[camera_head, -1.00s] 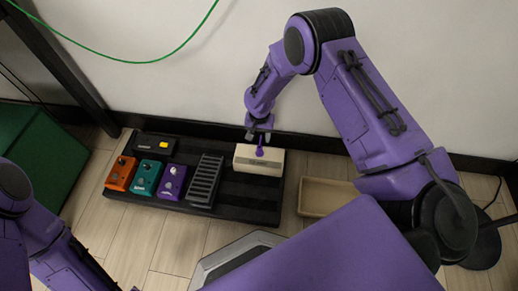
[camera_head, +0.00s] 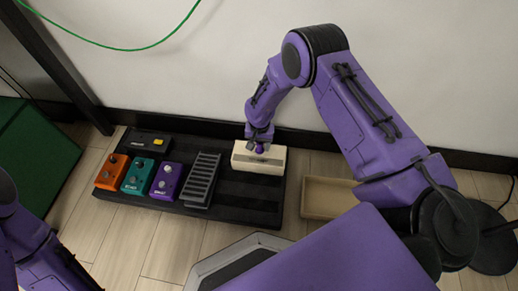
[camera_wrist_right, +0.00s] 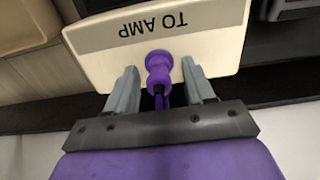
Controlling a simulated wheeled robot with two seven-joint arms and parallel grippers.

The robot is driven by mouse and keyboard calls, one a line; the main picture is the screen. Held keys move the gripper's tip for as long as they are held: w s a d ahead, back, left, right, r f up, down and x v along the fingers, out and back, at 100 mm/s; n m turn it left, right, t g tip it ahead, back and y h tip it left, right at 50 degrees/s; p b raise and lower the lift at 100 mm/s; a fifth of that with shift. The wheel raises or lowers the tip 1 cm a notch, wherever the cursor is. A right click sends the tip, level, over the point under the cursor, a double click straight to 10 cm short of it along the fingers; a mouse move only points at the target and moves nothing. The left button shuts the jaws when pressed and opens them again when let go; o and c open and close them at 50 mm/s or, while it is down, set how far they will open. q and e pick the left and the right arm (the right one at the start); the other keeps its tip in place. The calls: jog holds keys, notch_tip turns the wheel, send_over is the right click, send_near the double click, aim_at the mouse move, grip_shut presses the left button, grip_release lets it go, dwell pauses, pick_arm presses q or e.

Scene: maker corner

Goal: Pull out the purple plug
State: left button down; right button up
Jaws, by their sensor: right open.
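The purple plug (camera_wrist_right: 158,66) stands in the cream box (camera_wrist_right: 215,25) labelled "TO AMP". My right gripper (camera_wrist_right: 161,76) is open, with one finger on each side of the plug and a gap visible on both sides. In the head view the right gripper (camera_head: 258,141) is right at the box. My left arm shows at the lower left, but its gripper is out of view.
The box sits on a black pedalboard (camera_head: 245,205) with orange (camera_head: 112,172), teal (camera_head: 138,176) and purple (camera_head: 166,181) pedals and a ridged grey pedal (camera_head: 202,180). An empty tan tray (camera_head: 328,198) lies to the right. A wall (camera_head: 220,60) rises behind.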

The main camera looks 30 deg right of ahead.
jog(key=shift+f, duration=0.15)
jog(key=shift+p, duration=0.3)
dwell(0.4)
dwell(0.5)
jog(key=shift+c, duration=0.3)
grip_shut()
jog(key=shift+p, duration=0.3)
